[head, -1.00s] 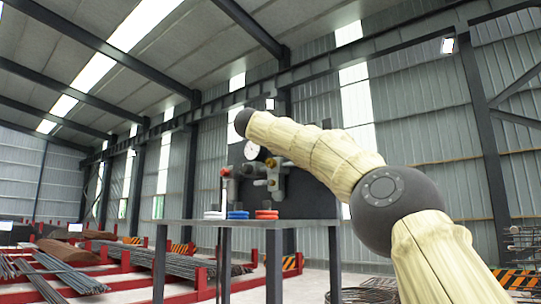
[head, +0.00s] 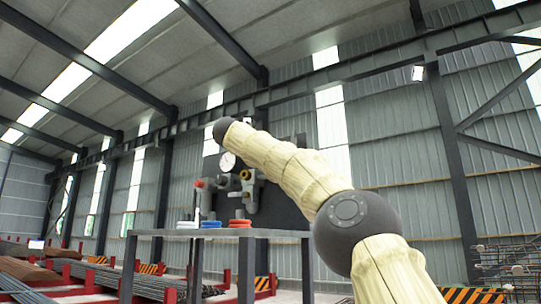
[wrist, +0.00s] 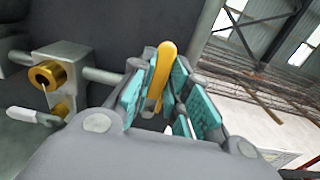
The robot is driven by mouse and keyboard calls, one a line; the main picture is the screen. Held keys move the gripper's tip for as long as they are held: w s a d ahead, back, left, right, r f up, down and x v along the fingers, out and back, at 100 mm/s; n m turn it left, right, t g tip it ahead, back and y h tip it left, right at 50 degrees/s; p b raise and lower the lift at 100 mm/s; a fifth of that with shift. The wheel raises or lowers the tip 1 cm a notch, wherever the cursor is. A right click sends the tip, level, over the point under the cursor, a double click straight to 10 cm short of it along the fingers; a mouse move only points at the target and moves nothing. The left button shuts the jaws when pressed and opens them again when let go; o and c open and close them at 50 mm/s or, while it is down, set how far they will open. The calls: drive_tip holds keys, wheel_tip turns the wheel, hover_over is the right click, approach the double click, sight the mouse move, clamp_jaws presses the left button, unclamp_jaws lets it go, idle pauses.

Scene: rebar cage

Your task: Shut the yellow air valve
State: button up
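The yellow air valve's lever (wrist: 163,72) stands upright in the wrist view, between the fingers of my gripper (wrist: 160,105). The fingers with teal pads are spread apart on either side of it. A gap shows on its left, and it looks close to the right pads; I cannot tell whether it touches them. The lever's lower end is hidden by the gripper. A grey pipe block with a brass fitting (wrist: 46,75) is to the left, joined by a pipe running toward the gripper. In the head view, my arm hides the gripper and lever.
A white lever (wrist: 35,116) is below the brass fitting.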

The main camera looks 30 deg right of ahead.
drive_tip(key=o, duration=0.3)
drive_tip(key=shift+d, duration=0.2)
drive_tip(key=shift+o, duration=0.2)
drive_tip(key=shift+a, duration=0.2)
drive_tip(key=v, duration=1.1)
drive_tip(key=shift+s+a, duration=0.2)
drive_tip(key=shift+a, duration=0.15)
drive_tip(key=shift+f, duration=0.1)
